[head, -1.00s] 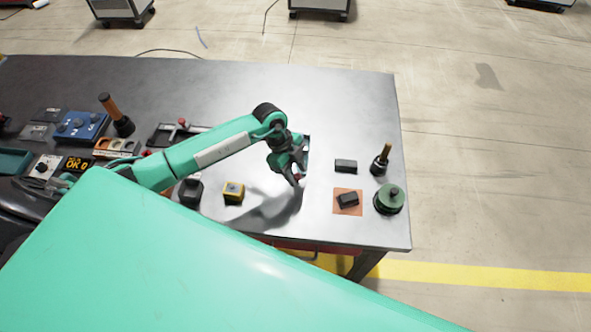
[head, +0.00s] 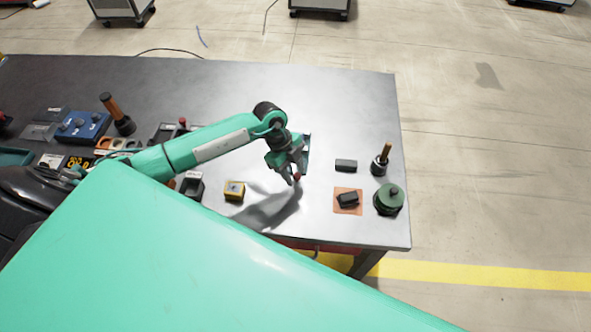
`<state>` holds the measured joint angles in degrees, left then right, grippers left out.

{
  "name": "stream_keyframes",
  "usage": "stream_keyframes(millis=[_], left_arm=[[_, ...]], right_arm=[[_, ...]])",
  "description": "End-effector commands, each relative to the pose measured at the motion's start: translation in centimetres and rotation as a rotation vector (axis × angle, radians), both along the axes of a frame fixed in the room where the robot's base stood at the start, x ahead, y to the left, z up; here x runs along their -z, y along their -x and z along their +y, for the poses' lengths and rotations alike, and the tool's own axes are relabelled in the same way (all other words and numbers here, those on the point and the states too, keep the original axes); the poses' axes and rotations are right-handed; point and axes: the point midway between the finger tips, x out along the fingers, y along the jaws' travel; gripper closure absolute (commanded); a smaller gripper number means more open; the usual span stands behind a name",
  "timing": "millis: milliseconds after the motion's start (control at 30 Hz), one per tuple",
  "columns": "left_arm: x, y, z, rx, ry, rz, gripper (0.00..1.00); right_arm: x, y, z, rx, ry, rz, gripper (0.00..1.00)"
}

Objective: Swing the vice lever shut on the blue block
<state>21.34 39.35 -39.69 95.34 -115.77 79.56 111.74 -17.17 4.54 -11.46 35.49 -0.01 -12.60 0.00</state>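My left gripper (head: 294,174) hangs over the right part of the dark bench, pointing down. A small red knob (head: 297,178), possibly the end of the vice lever, shows right at its fingertips. A dark, flat fixture (head: 306,158), likely the vice, shows just behind and right of the gripper, mostly covered by it. I cannot make out the blue block; the gripper may hide it. Whether the fingers touch the knob, or are open or shut, is too small to tell. My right gripper is not in view.
Right of the gripper are a dark block (head: 346,165), an orange pad (head: 347,208) with a black part, a green round item (head: 389,198) and a wooden-handled tool (head: 381,160). A yellow block (head: 234,190) lies left. The bench (head: 330,105) is clear behind.

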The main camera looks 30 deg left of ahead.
Motion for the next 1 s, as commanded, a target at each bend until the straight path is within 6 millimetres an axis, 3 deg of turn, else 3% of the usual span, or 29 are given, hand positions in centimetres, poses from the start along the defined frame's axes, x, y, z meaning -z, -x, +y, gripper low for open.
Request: stream_keyframes(millis=[367, 800, 1000], left_arm=[[-0.7, -0.2, 0.4, -0.001, -0.001, -0.003, 0.58], [-9.0, -0.7, 3.9, -0.001, -0.001, -0.005, 0.58], [-11.8, -0.9, 4.9, -0.001, -0.001, -0.003, 0.58]], right_arm=[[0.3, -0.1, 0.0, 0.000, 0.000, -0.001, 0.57], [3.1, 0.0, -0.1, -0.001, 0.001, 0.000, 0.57], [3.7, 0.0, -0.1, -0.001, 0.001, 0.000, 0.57]])
